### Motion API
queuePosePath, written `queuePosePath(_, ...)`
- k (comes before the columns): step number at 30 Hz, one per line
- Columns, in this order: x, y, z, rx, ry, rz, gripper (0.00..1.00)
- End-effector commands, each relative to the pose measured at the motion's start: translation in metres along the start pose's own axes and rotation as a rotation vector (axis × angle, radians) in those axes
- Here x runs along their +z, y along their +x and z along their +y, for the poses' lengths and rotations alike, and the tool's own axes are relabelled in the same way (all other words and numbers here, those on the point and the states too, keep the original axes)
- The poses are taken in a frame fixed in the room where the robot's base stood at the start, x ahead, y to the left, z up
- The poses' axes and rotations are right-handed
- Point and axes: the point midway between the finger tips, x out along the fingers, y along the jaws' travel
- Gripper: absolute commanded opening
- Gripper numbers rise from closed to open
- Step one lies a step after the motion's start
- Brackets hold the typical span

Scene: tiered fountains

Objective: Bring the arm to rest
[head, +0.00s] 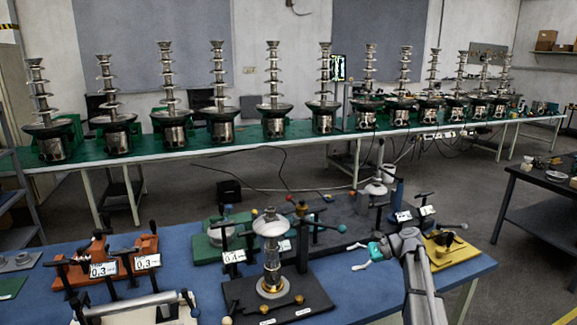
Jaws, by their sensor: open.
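My gripper (357,256) is over the right part of the blue-topped workbench (215,272), pointing left. Its two pale fingers are spread apart, with nothing between them. My arm comes up from the lower right edge and bends left at the wrist. The gripper is to the right of a black fixture base (240,298) that bears a small metal fountain column (271,262), and apart from it. A yellow fixture (452,250) stands just to the right of my wrist.
Orange clamp fixtures (145,262) stand at the bench's left, with a green fixture (205,248) and a dark base (350,222) behind. A long green table (200,143) with several tiered fountains runs across the back. A dark table (548,180) stands right, beyond open floor.

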Motion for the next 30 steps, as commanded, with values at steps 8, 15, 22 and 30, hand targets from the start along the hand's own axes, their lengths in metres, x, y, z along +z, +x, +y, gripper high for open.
queuePosePath(8,0.027,0.048,0.080,0.241,-0.292,0.245,0.78)
queuePosePath(15,0.044,0.062,0.143,0.501,-0.565,0.411,0.78)
queuePosePath(22,0.063,0.055,0.198,0.790,-0.826,0.520,0.78)
queuePosePath(30,0.076,0.040,0.232,1.039,-1.020,0.573,0.78)
